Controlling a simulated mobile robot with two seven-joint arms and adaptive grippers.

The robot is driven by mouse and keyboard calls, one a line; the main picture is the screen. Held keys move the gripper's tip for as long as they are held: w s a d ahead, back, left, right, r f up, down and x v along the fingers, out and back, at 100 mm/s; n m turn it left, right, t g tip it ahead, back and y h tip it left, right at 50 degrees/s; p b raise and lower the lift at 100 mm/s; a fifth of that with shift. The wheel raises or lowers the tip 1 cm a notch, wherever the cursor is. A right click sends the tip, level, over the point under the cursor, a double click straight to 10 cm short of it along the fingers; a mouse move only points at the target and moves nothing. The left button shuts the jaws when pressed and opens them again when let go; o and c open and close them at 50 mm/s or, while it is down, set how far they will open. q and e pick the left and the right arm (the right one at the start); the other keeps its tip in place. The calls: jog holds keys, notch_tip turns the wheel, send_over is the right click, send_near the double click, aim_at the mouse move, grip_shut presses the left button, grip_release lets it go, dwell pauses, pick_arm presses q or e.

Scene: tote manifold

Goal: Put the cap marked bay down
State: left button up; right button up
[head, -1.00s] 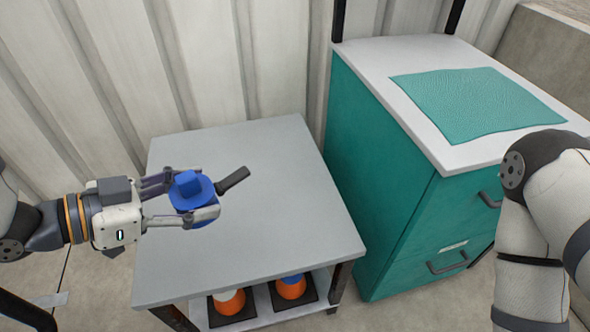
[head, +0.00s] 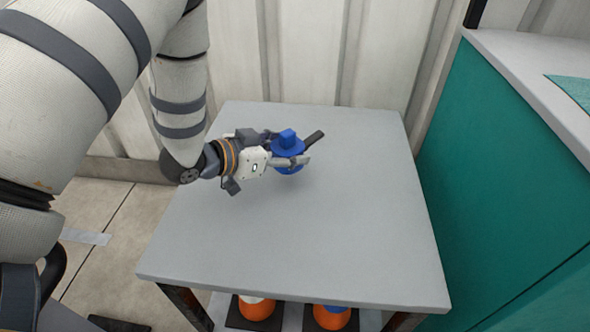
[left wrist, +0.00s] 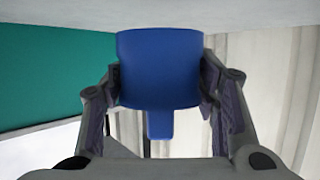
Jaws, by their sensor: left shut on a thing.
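A blue cap (head: 288,145) with a raised knob on top is held by my left gripper (head: 284,153) over the far half of the grey table. My right gripper is not in view.
The grey tabletop (head: 300,235) is otherwise clear. Orange objects with white and blue tops (head: 257,309) stand on the shelf below its front edge. A teal cabinet (head: 500,170) stands close on the right. A ribbed wall is behind.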

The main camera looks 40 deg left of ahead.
aim_at(292, 176)
pick_arm(q)
jog(key=shift+w+a+f, duration=0.15)
jog(key=shift+w+f, duration=0.3)
jog(key=shift+f, duration=0.15)
jog(key=shift+w+a+f, duration=0.15)
jog(key=shift+w+f, duration=0.25)
jog(key=shift+f, duration=0.15)
jog(key=shift+w+a+f+b, duration=0.15)
jog(key=shift+f+b, duration=0.25)
jog(key=shift+f, duration=0.45)
jog(key=shift+w+d+f+b, duration=0.15)
jog(key=shift+f+b, duration=0.25)
jog(key=shift+f, duration=0.45)
jog(key=shift+f, duration=0.2)
jog(key=o, duration=1.3)
jog(key=shift+r, duration=0.1)
